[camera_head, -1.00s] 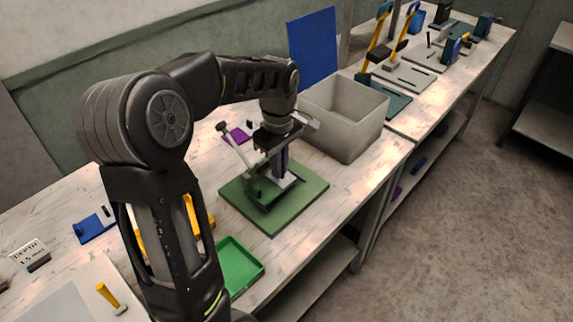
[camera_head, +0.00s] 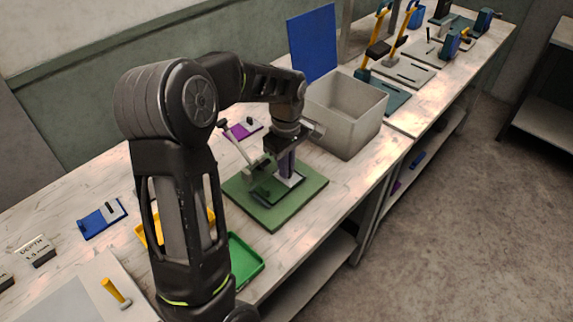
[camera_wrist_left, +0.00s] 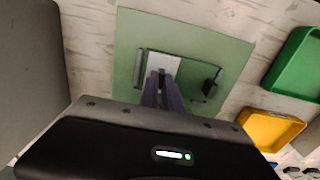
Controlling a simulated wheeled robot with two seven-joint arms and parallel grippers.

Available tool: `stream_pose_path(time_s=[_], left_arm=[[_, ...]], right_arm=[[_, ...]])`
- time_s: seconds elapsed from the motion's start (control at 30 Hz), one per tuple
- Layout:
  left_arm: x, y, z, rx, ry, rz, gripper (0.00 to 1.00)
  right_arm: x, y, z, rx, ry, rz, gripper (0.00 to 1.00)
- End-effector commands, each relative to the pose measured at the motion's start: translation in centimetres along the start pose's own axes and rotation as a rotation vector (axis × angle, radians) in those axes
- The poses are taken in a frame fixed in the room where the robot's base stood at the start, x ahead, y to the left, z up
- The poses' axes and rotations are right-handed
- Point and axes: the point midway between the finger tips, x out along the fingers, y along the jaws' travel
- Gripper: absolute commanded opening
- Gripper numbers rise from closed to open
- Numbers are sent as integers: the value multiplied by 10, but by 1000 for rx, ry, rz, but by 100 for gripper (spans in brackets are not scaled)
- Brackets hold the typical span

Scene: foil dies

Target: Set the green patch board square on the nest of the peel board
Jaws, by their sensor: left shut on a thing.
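The peel board is a large flat green board (camera_head: 312,192) on the bench, with a grey lever arm (camera_head: 240,147) at its left side. It also shows in the wrist view (camera_wrist_left: 228,50). My left gripper (camera_head: 287,172) points down over its middle. In the wrist view the fingers (camera_wrist_left: 162,96) are shut around a small dark peg beside a pale plate (camera_wrist_left: 165,63), which seems to belong to the green patch board (camera_wrist_left: 188,85). That patch board lies over the nest area; whether it rests flat there I cannot tell. The fingers hide part of it. My right gripper is not in view.
A grey open bin (camera_head: 345,115) stands just behind the peel board. A green tray (camera_head: 246,262) and a yellow tray (camera_wrist_left: 270,128) lie at its front left. A blue panel (camera_head: 312,48) stands upright.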

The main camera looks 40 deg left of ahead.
Motion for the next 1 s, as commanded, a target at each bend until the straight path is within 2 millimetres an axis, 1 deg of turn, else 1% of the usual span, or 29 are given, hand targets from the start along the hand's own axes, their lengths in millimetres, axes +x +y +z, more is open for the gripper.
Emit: stream_pose_path(time_s=[0.23,0.27,0.5,0.53,0.77,0.87,0.93,1.0], left_arm=[[4,0,0,1,0,0,0],[4,0,0,1,0,0,8],[3,0,0,0,0,0,28],[3,0,0,0,0,0,29],[3,0,0,0,0,0,29],[-2,0,0,0,0,0,29],[-5,0,0,1,1,1,29],[-12,1,0,1,2,2,29]], right_arm=[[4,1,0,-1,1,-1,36],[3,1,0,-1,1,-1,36],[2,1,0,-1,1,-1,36],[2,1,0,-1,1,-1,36],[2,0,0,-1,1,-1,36],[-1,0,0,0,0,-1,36],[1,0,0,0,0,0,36],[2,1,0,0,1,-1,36]])
